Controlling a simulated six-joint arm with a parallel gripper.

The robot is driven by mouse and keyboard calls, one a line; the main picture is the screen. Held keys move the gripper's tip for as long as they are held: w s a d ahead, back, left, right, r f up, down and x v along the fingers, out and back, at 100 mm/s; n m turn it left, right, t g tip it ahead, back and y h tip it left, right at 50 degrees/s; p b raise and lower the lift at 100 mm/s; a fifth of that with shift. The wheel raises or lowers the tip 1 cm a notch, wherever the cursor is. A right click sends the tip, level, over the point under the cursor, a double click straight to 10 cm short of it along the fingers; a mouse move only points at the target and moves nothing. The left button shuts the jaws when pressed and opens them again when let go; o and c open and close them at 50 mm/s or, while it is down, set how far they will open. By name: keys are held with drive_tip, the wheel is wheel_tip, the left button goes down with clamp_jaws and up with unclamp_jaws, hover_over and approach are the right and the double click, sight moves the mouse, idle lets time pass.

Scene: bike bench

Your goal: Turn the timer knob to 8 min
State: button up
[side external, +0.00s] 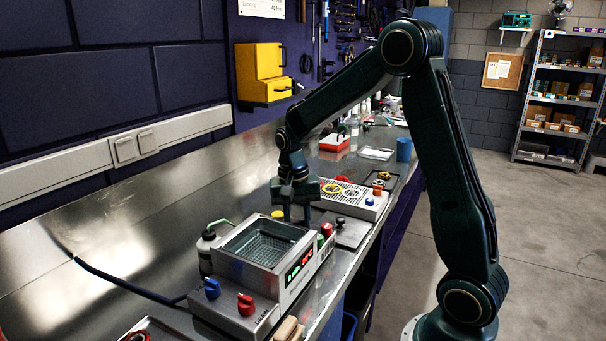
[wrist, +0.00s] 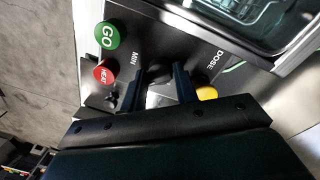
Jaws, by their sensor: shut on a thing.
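The ultrasonic-cleaner-like machine (side external: 226,262) has a mesh basket and a lit display (side external: 300,265) with green and red characters; I cannot read the setting with certainty. My gripper (side external: 297,216) points down at the machine's far end. In the wrist view, my gripper (wrist: 160,88) is shut on the dark timer knob (wrist: 160,74), beside the MIN label; the fingers hide most of it and its pointer.
A blue knob (side external: 212,288) and a red knob (side external: 246,304) stand at the machine's near end. Behind are a tray with rings (side external: 345,196) and a blue cup (side external: 404,150). The bench's left side is mostly clear.

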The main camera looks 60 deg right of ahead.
drive_tip(key=shift+n, duration=0.7)
drive_tip(key=shift+a, duration=0.1)
drive_tip(key=shift+w, duration=0.1)
drive_tip(key=o, duration=0.9)
drive_tip(key=shift+o, duration=0.2)
drive_tip(key=shift+r, duration=0.1)
wheel_tip(320, 180, up, 14)
drive_tip(key=shift+w+a+f, duration=0.2)
drive_tip(key=shift+w+a, duration=0.05)
drive_tip(key=shift+w, duration=0.05)
